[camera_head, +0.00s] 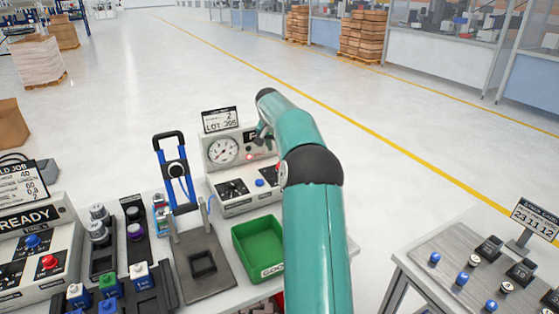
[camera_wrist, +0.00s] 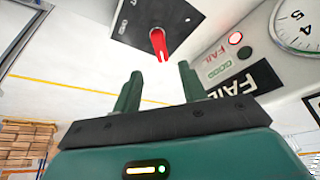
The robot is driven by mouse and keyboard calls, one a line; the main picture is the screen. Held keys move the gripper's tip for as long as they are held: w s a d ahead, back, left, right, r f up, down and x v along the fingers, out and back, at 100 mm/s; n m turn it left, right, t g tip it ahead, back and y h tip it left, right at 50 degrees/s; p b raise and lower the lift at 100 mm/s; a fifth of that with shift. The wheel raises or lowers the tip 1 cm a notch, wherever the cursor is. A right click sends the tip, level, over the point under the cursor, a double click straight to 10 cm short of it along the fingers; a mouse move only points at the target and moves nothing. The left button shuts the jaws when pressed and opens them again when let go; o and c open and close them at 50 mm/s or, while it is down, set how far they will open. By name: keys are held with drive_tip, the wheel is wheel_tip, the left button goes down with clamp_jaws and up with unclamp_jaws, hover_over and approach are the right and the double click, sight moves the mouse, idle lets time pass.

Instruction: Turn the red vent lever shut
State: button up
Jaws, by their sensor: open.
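The red vent lever (camera_wrist: 158,42) shows in the wrist view, jutting from a dark panel (camera_wrist: 135,22) with small white markings. My gripper (camera_wrist: 159,84) is open and empty, its two fingers upright in that view. The lever lies just beyond the fingertips, roughly in line with the gap between them, and appears apart from them. I cannot make out the lever in the head view.
The box has a round gauge (camera_head: 222,151) and a FAIL label (camera_wrist: 238,86) beside a lit red lamp (camera_wrist: 235,38). A green bin (camera_head: 258,248), a blue-handled press (camera_head: 174,170) and a READY box (camera_head: 40,245) crowd the bench. A second table (camera_head: 470,270) stands right.

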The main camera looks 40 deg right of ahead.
drive_tip(key=x, duration=0.8)
clamp_jaws()
